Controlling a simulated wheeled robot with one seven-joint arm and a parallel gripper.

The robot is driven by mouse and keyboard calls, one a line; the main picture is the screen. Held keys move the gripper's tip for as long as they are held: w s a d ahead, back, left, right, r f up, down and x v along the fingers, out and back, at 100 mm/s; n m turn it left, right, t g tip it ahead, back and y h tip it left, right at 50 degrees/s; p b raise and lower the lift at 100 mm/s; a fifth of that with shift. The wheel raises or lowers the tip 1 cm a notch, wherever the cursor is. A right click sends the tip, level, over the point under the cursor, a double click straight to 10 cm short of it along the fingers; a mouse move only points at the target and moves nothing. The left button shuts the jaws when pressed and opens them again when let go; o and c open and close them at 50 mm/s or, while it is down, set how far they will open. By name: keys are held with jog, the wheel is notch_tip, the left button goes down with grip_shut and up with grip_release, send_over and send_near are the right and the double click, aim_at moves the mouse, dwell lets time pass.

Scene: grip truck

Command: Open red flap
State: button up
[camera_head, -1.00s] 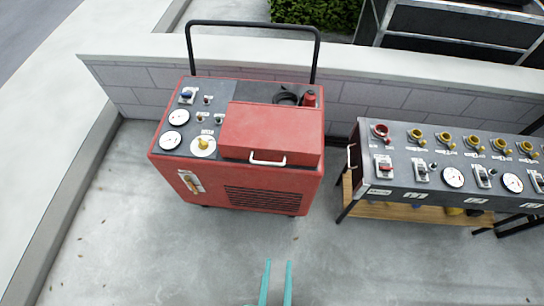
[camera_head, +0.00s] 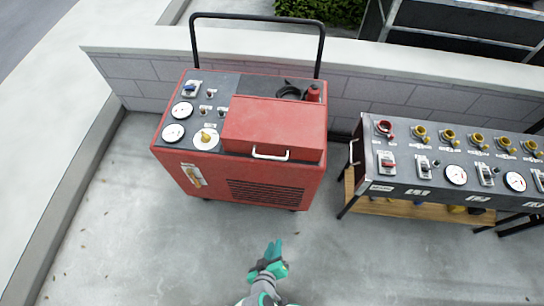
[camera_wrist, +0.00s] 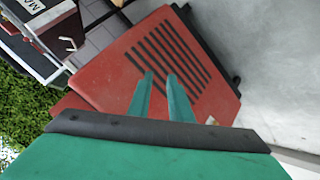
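The red flap (camera_head: 273,122) is a raised red cover on top of the red wheeled machine (camera_head: 265,192). It appears closed. A white handle (camera_head: 270,156) sits along its front edge. My gripper (camera_head: 274,246) is in front of the machine, lower in the head view, apart from the flap and the handle. Its two teal fingers show a gap with nothing between them. In the wrist view my gripper (camera_wrist: 159,76) points toward the red machine's vented front (camera_wrist: 170,50). The white handle is not visible in the wrist view.
Left of the flap are gauges (camera_head: 182,110) and a yellow knob (camera_head: 205,136). A black push bar (camera_head: 257,18) rises behind. A grey panel bench (camera_head: 450,170) with valves stands to the right. A low block wall (camera_head: 130,75) runs behind. The concrete floor in front is clear.

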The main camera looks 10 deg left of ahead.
jog(key=w+f+n+h, duration=0.2)
jog(key=w+f+h, duration=0.1)
jog(key=w, duration=0.5)
jog(key=m+t+h, duration=0.2)
jog(key=t+h, duration=0.2)
jog(key=h, duration=0.6)
send_near(272, 157)
jog(key=shift+g, duration=0.3)
jog(key=x, duration=1)
jog(key=shift+w+a+f, duration=0.1)
jog(key=shift+w+f, duration=0.05)
jog(key=shift+w, duration=0.05)
jog(key=shift+c, duration=0.3)
grip_shut()
